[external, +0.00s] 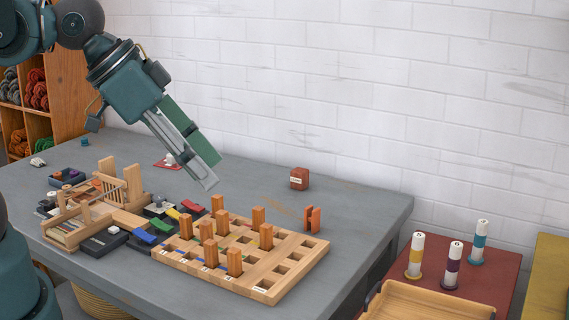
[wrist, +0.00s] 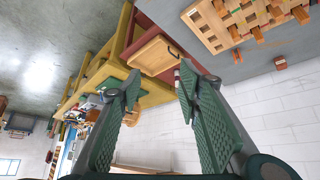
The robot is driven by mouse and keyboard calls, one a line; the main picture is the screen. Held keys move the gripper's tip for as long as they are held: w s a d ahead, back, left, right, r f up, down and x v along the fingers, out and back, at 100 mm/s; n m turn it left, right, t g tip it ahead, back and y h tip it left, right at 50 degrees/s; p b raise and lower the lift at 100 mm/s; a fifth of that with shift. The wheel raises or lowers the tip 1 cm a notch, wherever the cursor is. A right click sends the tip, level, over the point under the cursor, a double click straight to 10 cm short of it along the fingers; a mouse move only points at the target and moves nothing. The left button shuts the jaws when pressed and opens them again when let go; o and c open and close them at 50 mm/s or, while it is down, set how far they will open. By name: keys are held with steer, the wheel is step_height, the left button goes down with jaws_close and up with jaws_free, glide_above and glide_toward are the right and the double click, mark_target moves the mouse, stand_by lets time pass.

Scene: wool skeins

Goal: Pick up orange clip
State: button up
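The orange clip (external: 312,218) stands upright on the grey table, just behind the right end of the wooden peg board (external: 272,293). It has two upright sides with a gap between them. In the wrist view the clip (wrist: 237,56) shows small near the upper right, beside the board. My gripper (external: 210,182) is above the table, behind and left of the board, apart from the clip. In the wrist view my gripper (wrist: 159,72) has its two green fingers spread, with nothing between them.
Several orange pegs (external: 258,217) stand in the board. A brown box (external: 299,179) sits behind the clip. A wooden loom (external: 85,215) and coloured blocks (external: 192,207) crowd the left. A wooden tray (external: 430,303) and bobbins (external: 454,265) are on a red table at right.

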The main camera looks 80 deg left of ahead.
stand_by(0.4)
steer(key=n+g+h+b, duration=0.3)
steer(key=n+g+h, duration=0.15)
steer(key=n, duration=2.05)
glide_above(309, 207)
steer(key=s+a, duration=0.1)
step_height(309, 207, down, 24)
steer(key=f, duration=0.1)
steer(key=shift+a+y, duration=0.3)
steer(key=shift+y, duration=0.05)
steer(key=shift+x, duration=1.3)
